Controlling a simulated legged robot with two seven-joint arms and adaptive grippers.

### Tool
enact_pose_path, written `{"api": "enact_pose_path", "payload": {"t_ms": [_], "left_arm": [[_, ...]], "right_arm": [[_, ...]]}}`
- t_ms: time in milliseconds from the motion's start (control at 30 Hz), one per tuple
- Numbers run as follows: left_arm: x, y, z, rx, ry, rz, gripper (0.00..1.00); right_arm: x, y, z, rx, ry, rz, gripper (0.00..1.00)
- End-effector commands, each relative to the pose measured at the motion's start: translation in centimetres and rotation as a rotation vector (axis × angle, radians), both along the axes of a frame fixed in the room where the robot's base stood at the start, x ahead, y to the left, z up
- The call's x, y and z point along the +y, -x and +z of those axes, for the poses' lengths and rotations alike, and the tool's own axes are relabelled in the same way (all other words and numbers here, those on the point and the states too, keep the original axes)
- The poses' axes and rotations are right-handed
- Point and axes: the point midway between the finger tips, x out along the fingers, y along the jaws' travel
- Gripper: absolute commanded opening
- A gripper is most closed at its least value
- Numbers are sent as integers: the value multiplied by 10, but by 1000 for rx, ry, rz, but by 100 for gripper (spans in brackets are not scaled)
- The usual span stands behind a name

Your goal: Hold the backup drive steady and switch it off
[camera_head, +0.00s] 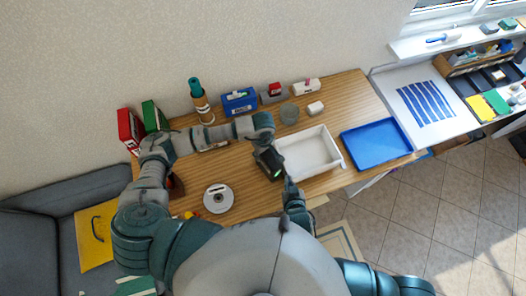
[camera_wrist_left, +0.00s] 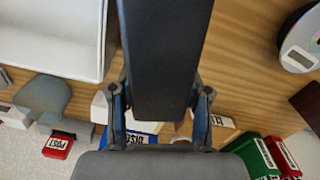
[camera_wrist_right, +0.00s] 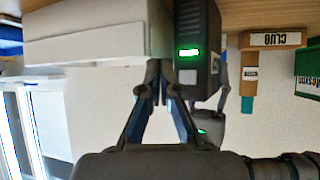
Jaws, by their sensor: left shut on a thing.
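The backup drive (camera_head: 268,161) is a black box beside the white tray, with a lit green light on its end. My left gripper (camera_head: 262,146) is shut around it from behind; the left wrist view shows the drive (camera_wrist_left: 165,55) between both fingers (camera_wrist_left: 160,100). In the right wrist view the drive (camera_wrist_right: 210,50) has its green light lit, with a small pale square beside it. My right gripper (camera_wrist_right: 160,75) is shut and empty, its tips close to the drive's lit face. I cannot tell whether they touch. In the head view my right gripper (camera_head: 288,183) is at the drive's near end.
The white tray (camera_head: 338,155) stands just right of the drive, close to my right fingers. A blue tray (camera_head: 376,140) lies farther right. A disc (camera_head: 218,198) lies to the left. A bottle (camera_head: 201,105), blue box (camera_head: 239,102) and small boxes line the back.

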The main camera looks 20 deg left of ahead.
Motion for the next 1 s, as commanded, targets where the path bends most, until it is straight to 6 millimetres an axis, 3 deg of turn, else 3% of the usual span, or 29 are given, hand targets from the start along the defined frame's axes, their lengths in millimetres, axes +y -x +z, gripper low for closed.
{"api": "enact_pose_path", "payload": {"t_ms": [1000], "left_arm": [[0, 0, 1, -1, 1, 0, 0]], "right_arm": [[6, -5, 2, 0, 0, 0, 0]]}}
